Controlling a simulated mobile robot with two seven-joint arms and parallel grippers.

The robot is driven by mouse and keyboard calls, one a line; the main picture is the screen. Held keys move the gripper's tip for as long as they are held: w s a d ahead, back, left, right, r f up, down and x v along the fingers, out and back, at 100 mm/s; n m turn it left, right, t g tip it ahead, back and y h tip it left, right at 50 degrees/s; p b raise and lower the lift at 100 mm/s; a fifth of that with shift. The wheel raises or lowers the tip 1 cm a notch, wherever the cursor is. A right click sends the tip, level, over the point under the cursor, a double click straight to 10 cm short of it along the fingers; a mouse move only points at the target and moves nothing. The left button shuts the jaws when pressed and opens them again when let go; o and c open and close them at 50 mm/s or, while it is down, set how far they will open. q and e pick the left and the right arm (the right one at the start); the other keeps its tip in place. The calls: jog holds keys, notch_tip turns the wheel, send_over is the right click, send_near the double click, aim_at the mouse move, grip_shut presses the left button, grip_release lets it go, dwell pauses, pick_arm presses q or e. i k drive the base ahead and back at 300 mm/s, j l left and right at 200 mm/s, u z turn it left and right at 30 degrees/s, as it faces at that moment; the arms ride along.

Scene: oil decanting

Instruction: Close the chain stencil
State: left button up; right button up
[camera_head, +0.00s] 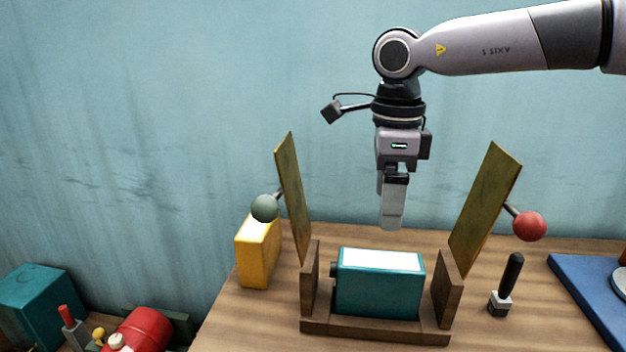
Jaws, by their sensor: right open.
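Two flat olive-brass plates stand raised and lean outward on a wooden cradle (375,329). The left plate (292,198) has a grey-green ball knob (265,208); the right plate (485,208) has a red ball knob (529,226). I cannot tell which plate is the chain stencil, as no cut pattern shows. A teal can (378,290) with a white top sits in the cradle between the plates. My right gripper (391,222) points down above and behind the can, between the plates, open and empty, touching nothing. My left gripper is not in view.
A yellow can (258,252) stands behind the left plate. A black-handled stamp (507,285) stands right of the cradle, with a blue board (590,297) further right. A red canister (148,330) and a teal box (42,305) are lower left, beyond the table's edge.

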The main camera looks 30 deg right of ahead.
aim_at(498, 174)
jog(key=k+j, duration=0.55)
jog(key=j, duration=0.15)
jog(key=k+j, duration=0.6)
jog(key=j, duration=0.15)
